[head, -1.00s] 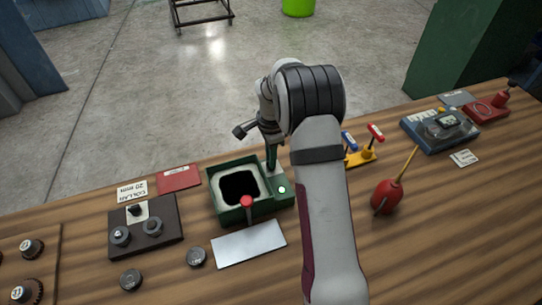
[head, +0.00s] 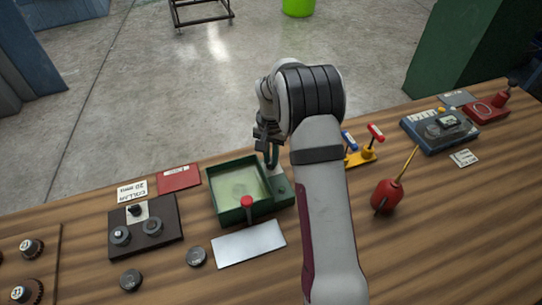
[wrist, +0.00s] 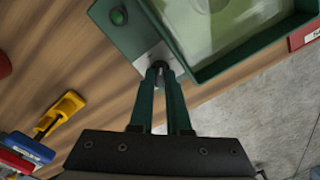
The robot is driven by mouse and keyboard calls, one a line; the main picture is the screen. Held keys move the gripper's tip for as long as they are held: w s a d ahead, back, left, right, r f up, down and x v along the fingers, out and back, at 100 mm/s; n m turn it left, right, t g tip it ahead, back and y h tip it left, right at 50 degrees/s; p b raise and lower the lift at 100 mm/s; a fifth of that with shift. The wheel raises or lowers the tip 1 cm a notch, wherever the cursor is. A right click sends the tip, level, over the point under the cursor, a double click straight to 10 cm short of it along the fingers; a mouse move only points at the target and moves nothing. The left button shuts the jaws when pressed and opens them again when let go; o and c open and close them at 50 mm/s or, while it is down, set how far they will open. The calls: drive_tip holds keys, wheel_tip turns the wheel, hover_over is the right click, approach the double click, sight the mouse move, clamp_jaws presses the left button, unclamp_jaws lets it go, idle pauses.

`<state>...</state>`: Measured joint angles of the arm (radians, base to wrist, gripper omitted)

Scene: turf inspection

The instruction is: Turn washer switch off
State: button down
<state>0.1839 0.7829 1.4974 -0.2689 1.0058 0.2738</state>
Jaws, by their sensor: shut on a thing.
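The washer (head: 213,207) is a green box on the wooden bench, with pale, cloudy greenish content in its basin and a red-knobbed lever at its front. Its round lamp (wrist: 119,16) is dark green and unlit in the wrist view. My gripper (wrist: 162,75) has its green fingers shut on the small dark switch (wrist: 160,70), which stands on a grey metal plate (wrist: 150,56) at the washer's corner. In the head view my gripper (head: 272,162) reaches down to the washer's back right corner. The fingers hide most of the switch there.
A yellow stand with red and blue handles (head: 364,157) and a red oil can (head: 386,196) are to the right.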

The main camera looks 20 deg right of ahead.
drive_tip(key=n, duration=0.4)
drive_tip(key=shift+n, duration=2.1)
drive_tip(key=c, duration=0.9)
unclamp_jaws()
drive_tip(key=shift+r, duration=0.1)
wheel_tip(320, 180, up, 16)
drive_tip(key=shift+f, duration=0.2)
